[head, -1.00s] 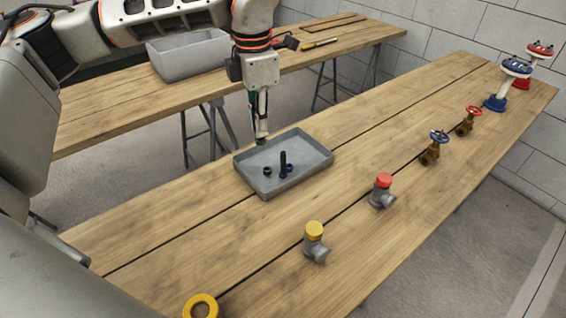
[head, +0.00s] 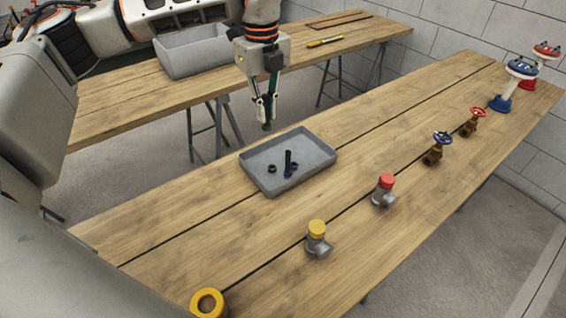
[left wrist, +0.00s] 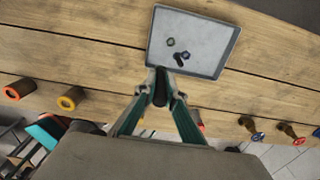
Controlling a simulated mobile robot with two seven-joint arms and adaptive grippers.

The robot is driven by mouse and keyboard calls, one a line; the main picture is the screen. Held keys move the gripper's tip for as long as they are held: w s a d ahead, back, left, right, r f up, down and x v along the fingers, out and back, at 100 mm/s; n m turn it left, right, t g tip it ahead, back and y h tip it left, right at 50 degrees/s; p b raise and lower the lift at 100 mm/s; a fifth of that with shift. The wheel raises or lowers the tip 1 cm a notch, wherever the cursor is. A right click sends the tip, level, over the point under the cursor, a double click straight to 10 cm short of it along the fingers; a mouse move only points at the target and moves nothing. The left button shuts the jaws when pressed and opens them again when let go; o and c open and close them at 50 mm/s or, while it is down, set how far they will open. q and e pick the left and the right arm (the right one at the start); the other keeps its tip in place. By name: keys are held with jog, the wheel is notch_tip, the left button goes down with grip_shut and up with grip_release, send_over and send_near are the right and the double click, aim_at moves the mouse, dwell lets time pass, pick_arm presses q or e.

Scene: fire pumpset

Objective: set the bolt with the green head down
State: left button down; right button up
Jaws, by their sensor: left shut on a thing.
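My left gripper (head: 265,118) is over the tray's far edge in the head view, pointing down. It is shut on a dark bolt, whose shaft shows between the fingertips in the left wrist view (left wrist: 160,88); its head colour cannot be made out. The grey tray (head: 259,181) stands on the near table, and in the left wrist view (left wrist: 208,62) it lies beyond the fingertips. In it stands a dark upright bolt (head: 288,161). A dark ring-shaped nut (head: 272,169) and a small dark bluish piece (head: 294,167) lie close by. My right gripper is out of view.
Yellow-capped (head: 317,238) and red-capped (head: 384,190) fittings, a yellow ring (head: 207,303) and several valves stand along the near table. A grey bin (head: 192,57) and a yellow-black tool (head: 325,41) are on the far table. The wood left of the tray is clear.

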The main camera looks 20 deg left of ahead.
aim_at(266, 126)
pick_arm(q)
notch_tip(266, 126, down, 20)
jog(key=shift+r+p, duration=0.25)
jog(key=shift+p, duration=0.15)
jog(key=shift+f, duration=0.1)
jog(key=shift+f, duration=0.15)
jog(key=c, duration=2.1)
grip_release()
jog(key=shift+c, duration=0.2)
notch_tip(266, 126, up, 12)
jog(key=shift+r+b, duration=0.25)
jog(key=shift+b, duration=0.2)
jog(key=shift+s, duration=0.1)
